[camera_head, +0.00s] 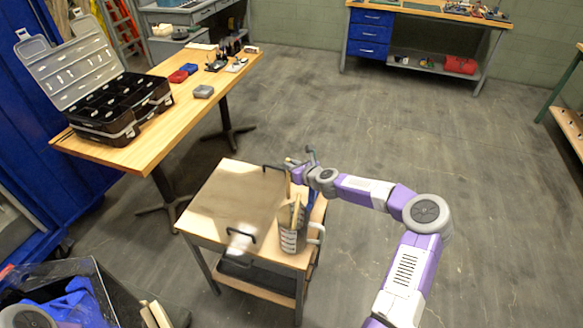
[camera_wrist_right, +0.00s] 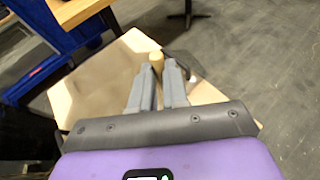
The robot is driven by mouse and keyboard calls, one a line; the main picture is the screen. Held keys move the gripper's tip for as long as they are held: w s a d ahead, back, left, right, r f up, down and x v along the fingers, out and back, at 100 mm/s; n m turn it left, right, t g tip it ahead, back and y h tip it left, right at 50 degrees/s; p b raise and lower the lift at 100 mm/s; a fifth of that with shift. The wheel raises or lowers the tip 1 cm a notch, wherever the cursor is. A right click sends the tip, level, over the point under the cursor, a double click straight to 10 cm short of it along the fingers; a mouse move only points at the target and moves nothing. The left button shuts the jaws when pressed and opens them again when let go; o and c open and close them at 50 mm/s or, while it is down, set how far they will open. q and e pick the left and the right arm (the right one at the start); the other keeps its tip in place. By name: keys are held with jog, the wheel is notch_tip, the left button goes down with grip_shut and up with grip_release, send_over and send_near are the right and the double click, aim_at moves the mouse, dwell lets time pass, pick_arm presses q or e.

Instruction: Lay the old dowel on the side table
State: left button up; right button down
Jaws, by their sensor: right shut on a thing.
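The side table (camera_head: 195,222) stands in the middle of the head view, with a pale wooden top and a lower shelf. My right gripper (camera_head: 293,167) is over its far right edge. In the right wrist view the gripper (camera_wrist_right: 160,75) is shut on a tan wooden rod, the old dowel (camera_wrist_right: 156,60), whose end shows between the fingers. In the head view the dowel is small and partly hidden by the gripper; I cannot tell whether it touches the table. My left gripper is not in view.
A brown-grey tray (camera_head: 235,200) with black handles covers much of the side table. A grey mug-like holder (camera_head: 290,240) with tan sticks stands at its right edge. A long wooden table (camera_head: 150,147) with an open toolbox (camera_head: 100,105) is at left. Floor on the right is clear.

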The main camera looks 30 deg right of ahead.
jog(key=shift+r, duration=0.15)
jog(key=c, duration=1.6)
grip_release()
jog(key=shift+f, duration=0.25)
jog(key=o, duration=0.5)
jog(key=shift+r, duration=0.2)
jog(key=p+v, duration=0.1)
jog(key=v, duration=1.1)
jog(key=shift+a, duration=0.1)
